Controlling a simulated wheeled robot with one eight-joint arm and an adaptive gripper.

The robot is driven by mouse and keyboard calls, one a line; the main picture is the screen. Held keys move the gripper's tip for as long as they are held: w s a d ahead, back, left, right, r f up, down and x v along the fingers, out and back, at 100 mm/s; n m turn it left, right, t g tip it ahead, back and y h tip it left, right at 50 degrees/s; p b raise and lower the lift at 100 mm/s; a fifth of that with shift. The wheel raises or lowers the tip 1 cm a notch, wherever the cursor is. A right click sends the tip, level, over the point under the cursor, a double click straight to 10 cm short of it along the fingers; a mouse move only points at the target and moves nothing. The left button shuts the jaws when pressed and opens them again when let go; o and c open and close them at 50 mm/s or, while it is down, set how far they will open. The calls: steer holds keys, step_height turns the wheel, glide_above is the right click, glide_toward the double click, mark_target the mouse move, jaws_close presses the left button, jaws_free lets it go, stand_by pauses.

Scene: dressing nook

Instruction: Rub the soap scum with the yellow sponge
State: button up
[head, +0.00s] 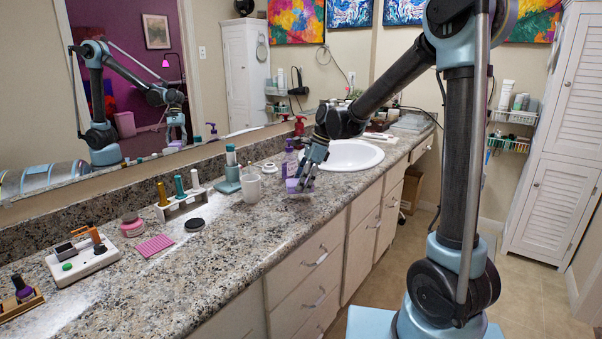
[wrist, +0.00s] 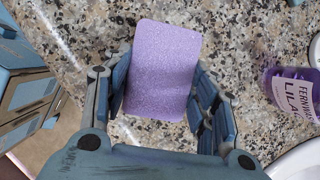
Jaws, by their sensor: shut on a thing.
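My gripper (head: 303,184) is low over the counter near the sink, its fingers on both sides of a purple sponge. In the wrist view my gripper (wrist: 163,100) is shut on this purple, speckled, rounded block (wrist: 165,68). No yellow sponge shows in either view. The granite counter (wrist: 235,30) lies under the block; I cannot tell whether they touch. A faint whitish streak (wrist: 58,38) lies at the upper left of the wrist view; I cannot tell whether it is soap scum or light.
A purple lilac bottle (wrist: 292,92) stands right of my gripper, near the white sink (head: 352,155). A white mug (head: 251,188) and teal holder (head: 228,178) stand to the left in the head view. A bottle rack (head: 181,206), black disc (head: 195,224) and pink mat (head: 154,246) are farther left.

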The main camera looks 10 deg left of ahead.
steer(key=shift+r, duration=2.1)
steer(key=shift+a, duration=0.1)
steer(key=shift+w, duration=0.1)
